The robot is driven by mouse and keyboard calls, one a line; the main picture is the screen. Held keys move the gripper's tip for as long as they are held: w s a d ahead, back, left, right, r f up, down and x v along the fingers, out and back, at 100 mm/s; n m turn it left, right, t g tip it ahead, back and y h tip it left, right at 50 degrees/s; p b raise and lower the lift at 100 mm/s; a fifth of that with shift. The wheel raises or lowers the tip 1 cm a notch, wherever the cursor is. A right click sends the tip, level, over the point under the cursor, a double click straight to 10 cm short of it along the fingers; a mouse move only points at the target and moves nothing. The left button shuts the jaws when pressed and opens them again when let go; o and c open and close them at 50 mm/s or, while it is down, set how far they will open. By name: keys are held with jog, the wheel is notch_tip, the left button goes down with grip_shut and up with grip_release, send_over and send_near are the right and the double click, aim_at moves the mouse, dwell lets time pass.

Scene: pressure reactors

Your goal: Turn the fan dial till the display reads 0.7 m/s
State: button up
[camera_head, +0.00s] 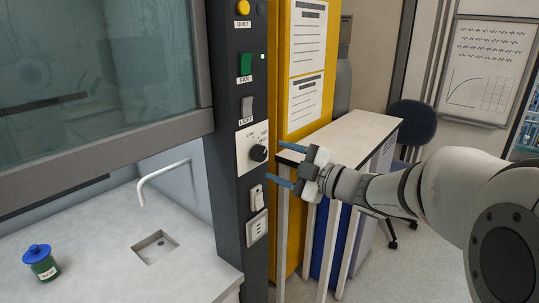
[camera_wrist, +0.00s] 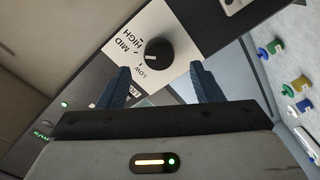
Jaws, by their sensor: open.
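The fan dial (camera_head: 259,153) is a round black knob on a white plate on the dark post of the fume hood. In the wrist view the dial (camera_wrist: 160,52) lies between and just beyond my fingertips, with LOW, MID and HIGH printed around it. Its pale mark points to the lower left, roughly between LOW and MID. My gripper (camera_head: 272,161) is open and empty, its blue fingers facing the post from the right. In the wrist view the gripper (camera_wrist: 160,68) has one finger on each side of the knob, apart from it. Green display text (camera_wrist: 42,135) is cut off at the left edge; its number is unreadable.
Above the dial are a light switch (camera_head: 247,107), a green fan switch (camera_head: 246,64) and a yellow button (camera_head: 243,7). Sockets (camera_head: 257,226) sit below. A yellow cabinet (camera_head: 285,205) and white-topped bench (camera_head: 362,136) stand close behind my gripper. The hood sash (camera_head: 100,150) is partly raised.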

aim_at(263, 156)
jog(key=x, duration=0.5)
jog(key=shift+p, duration=0.3)
jog(key=shift+d, duration=0.1)
jog(key=c, duration=0.9)
jog(key=shift+d, duration=0.2)
jog(key=shift+c, duration=0.4)
jog(key=shift+a, duration=0.2)
jog(key=shift+s+r+m+p, duration=0.1)
jog(key=shift+m+p, duration=1.2)
jog(key=shift+m, duration=0.6)
jog(key=m+p, duration=0.3)
jog(key=m, duration=0.2)
